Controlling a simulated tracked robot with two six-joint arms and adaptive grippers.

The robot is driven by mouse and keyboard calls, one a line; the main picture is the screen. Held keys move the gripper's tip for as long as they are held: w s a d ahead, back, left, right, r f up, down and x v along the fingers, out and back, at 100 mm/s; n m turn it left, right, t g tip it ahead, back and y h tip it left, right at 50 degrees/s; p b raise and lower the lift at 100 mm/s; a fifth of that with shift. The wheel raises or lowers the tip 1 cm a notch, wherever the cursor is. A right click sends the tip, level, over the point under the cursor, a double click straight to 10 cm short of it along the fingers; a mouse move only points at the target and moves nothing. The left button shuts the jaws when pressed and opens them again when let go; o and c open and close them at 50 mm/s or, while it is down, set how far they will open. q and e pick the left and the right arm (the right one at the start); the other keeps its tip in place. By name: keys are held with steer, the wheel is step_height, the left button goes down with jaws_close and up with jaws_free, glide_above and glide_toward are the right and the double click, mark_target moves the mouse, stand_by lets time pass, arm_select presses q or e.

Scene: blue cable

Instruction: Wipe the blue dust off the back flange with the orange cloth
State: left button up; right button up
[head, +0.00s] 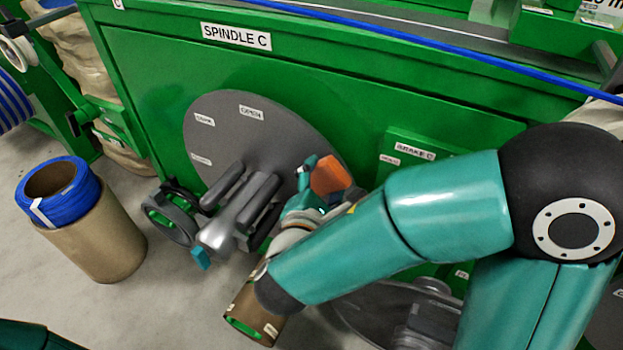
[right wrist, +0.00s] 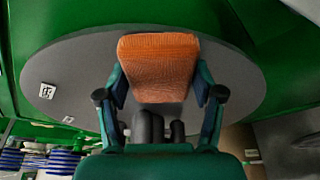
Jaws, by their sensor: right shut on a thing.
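The back flange (head: 225,135) is a large grey disc on the front of the green SPINDLE C machine; it fills the middle of the right wrist view (right wrist: 75,65). The orange cloth (head: 330,175) is a folded pad in front of the flange's lower right part. My right gripper (head: 308,180) is shut on it; the wrist view shows the cloth (right wrist: 158,65) between both fingers. Whether the cloth touches the flange I cannot tell. I see no blue dust on the visible flange face; the part behind the cloth is hidden. My left gripper is out of view.
A grey spindle hub (head: 240,215) with several jaws sticks out before the flange, left of my right gripper. A blue cable spool (head: 60,190) sits on a cardboard tube (head: 95,240) at left. Floor at lower left is clear.

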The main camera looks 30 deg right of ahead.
mark_target(290, 161)
steer(key=shift+s+d+f, duration=0.1)
steer(key=shift+s, duration=0.05)
steer(key=shift+w+a+b, duration=0.2)
steer(key=shift+w+a, duration=0.5)
steer(key=shift+w, duration=0.25)
steer(key=shift+w+a+b, duration=0.15)
steer(key=shift+w+a, duration=0.5)
steer(key=shift+w, duration=0.3)
steer(key=shift+w+a, duration=1)
steer(key=shift+w, duration=0.2)
steer(key=shift+s+a+b, duration=0.15)
steer(key=shift+s+a, duration=0.8)
steer(key=shift+a, duration=0.25)
steer(key=shift+s+a+b, duration=0.15)
steer(key=shift+s+a, duration=0.8)
steer(key=shift+a, duration=0.25)
steer(key=shift+s+a, duration=0.9)
steer(key=shift+a, duration=0.3)
